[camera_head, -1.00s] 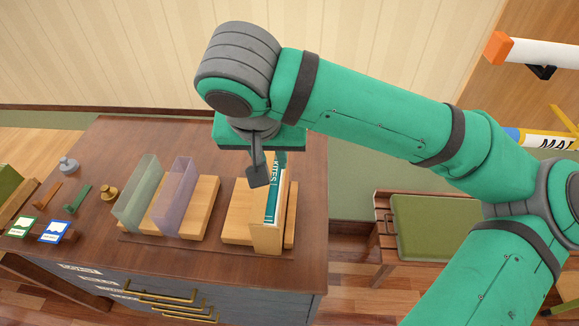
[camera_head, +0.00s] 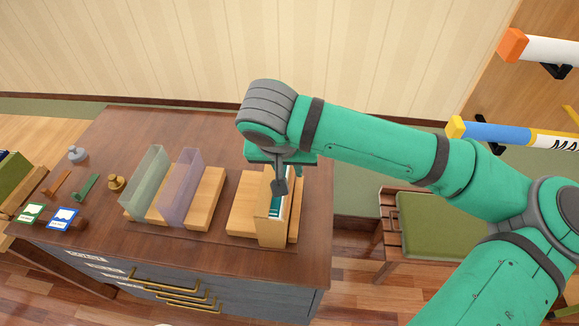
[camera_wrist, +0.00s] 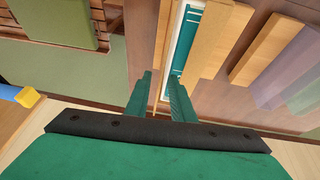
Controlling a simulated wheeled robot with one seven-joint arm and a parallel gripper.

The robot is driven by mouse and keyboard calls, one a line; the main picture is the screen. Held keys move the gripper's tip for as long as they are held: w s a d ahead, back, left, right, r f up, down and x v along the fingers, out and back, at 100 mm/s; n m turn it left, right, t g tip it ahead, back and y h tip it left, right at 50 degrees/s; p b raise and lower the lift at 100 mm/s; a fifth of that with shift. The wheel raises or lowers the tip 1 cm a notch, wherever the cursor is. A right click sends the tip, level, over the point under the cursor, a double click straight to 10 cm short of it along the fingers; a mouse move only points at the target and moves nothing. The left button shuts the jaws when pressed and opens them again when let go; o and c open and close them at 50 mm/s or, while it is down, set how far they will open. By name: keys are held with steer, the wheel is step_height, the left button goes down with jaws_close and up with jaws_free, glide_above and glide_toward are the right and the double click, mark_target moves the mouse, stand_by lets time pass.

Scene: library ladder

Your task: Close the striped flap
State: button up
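I cannot make out a striped flap in either view. My gripper (camera_head: 281,183) hangs over the wooden book holder (camera_head: 270,231) at the right part of the desk top. A teal book (camera_head: 274,206) stands upright in that holder, partly hidden by my gripper. In the wrist view, the two green fingers (camera_wrist: 160,84) are apart. The teal book (camera_wrist: 186,45) and thin wooden edges show beyond and between them. I cannot tell whether a finger touches the holder or book.
Green and purple translucent bins (camera_head: 180,189) stand left of the holder on the desk (camera_head: 215,255). Stamps and small cards (camera_head: 62,218) lie at the far left. A bench with a green cushion (camera_head: 432,226) is at right. A striped, lettered pole (camera_head: 495,133) is behind my arm.

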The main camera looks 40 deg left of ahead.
mark_target(273, 172)
jaws_close()
steer(key=shift+a, duration=0.1)
steer(key=shift+s+a+f+n+t+h, duration=0.1)
steer(key=shift+s+a+n+t+h, duration=0.25)
steer(key=shift+a+t+h, duration=0.25)
steer(key=h, duration=0.1)
steer(key=t+h, duration=0.1)
steer(key=a+t+h, duration=0.1)
steer(key=shift+s+f+n, duration=0.25)
steer(key=shift+s+n, duration=0.05)
steer(key=shift+n, duration=0.05)
steer(key=shift+s+a+f+n+t+h, duration=0.2)
steer(key=shift+f+t+h, duration=0.1)
steer(key=shift+t+h, duration=0.3)
steer(key=shift+s+a+f+n+t+h, duration=0.1)
steer(key=shift+a+f+t+h, duration=0.25)
steer(key=shift+h, duration=0.45)
steer(key=shift+d, duration=0.15)
